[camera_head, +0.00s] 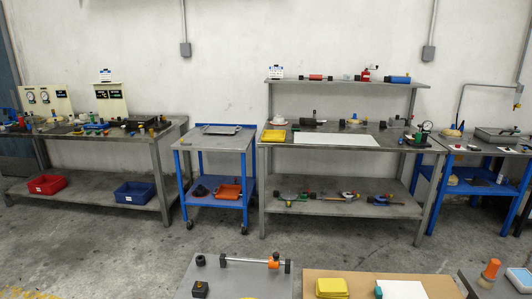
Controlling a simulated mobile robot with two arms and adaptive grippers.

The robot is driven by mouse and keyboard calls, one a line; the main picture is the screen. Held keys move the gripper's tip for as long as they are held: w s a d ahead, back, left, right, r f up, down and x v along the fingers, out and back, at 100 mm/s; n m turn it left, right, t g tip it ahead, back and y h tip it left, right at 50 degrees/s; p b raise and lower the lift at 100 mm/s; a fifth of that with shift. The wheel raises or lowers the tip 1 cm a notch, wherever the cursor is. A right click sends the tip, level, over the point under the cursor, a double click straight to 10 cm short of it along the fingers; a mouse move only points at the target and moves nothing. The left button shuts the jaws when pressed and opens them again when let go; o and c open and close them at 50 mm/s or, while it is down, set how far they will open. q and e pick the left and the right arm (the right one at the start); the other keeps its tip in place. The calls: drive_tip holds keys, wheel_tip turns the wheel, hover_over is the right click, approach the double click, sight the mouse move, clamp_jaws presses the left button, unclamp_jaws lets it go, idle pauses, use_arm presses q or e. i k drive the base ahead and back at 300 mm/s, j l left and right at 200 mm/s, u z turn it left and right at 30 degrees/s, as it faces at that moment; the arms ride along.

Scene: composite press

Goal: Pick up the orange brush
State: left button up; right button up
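An upright orange piece with a pale lower part (490,270) stands on the near right table, at the bottom right of the head view. It looks like the orange brush, but it is too small to be sure. Another orange part (273,261) sits on a metal rod on the near grey table, at the bottom middle. An orange tray-like object (228,192) lies on the lower shelf of the blue cart. Neither my left nor my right gripper is in view.
A blue cart (214,142) stands between two long workbenches at the wall. A blue-framed table is at the far right. The concrete floor (110,250) between is clear.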

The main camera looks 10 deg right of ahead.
sight(488, 278)
drive_tip(key=z, duration=1.8)
